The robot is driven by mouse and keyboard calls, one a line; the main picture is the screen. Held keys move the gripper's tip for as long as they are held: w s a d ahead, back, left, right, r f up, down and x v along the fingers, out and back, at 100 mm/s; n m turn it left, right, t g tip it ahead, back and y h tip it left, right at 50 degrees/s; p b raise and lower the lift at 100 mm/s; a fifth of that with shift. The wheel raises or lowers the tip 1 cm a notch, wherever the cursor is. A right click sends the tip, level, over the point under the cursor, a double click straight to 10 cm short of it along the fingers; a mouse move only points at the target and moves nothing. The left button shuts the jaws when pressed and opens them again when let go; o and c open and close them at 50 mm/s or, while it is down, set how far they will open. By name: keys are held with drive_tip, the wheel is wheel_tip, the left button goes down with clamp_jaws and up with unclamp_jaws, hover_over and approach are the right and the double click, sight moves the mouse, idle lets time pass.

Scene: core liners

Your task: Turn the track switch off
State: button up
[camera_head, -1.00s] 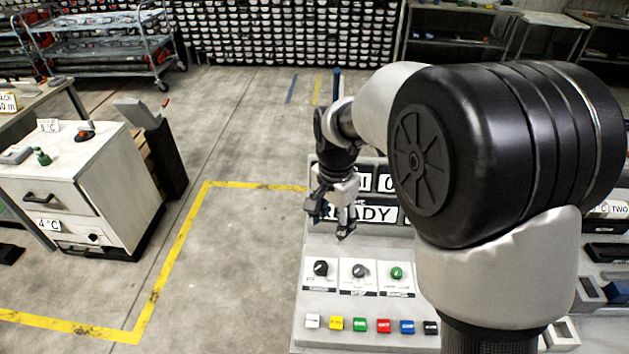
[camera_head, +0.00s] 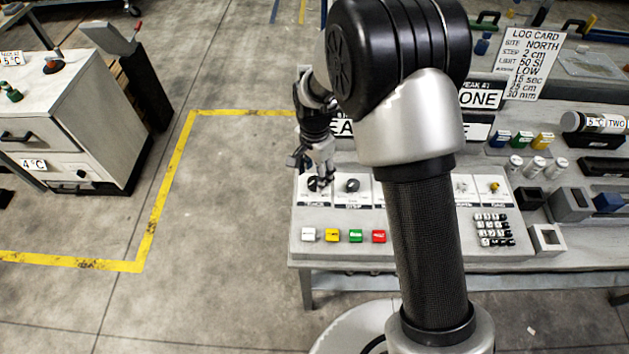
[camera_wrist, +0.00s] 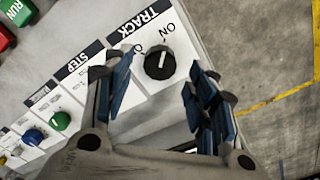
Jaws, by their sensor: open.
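The track switch is a black rotary knob (camera_wrist: 160,62) with a white pointer line, on a white plate marked TRACK. In the wrist view ON is printed near the knob, and another mark is partly hidden by a finger. The pointer line runs roughly up the picture; which mark it meets is hard to tell. My gripper (camera_wrist: 163,80) is open, with one blue-padded finger on each side of the knob; contact is not clear. In the head view my gripper (camera_head: 319,180) is over the leftmost knob of the panel, which it partly covers.
The STEP knob (camera_head: 352,186) sits just right of the track switch. White, yellow, green and red buttons (camera_head: 355,236) line the panel front. A keypad (camera_head: 493,230) and small blocks stand at right. Open floor lies left of the console.

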sight(314, 181)
drive_tip(key=shift+f, duration=1.55)
drive_tip(key=c, duration=1)
drive_tip(key=shift+c, duration=0.2)
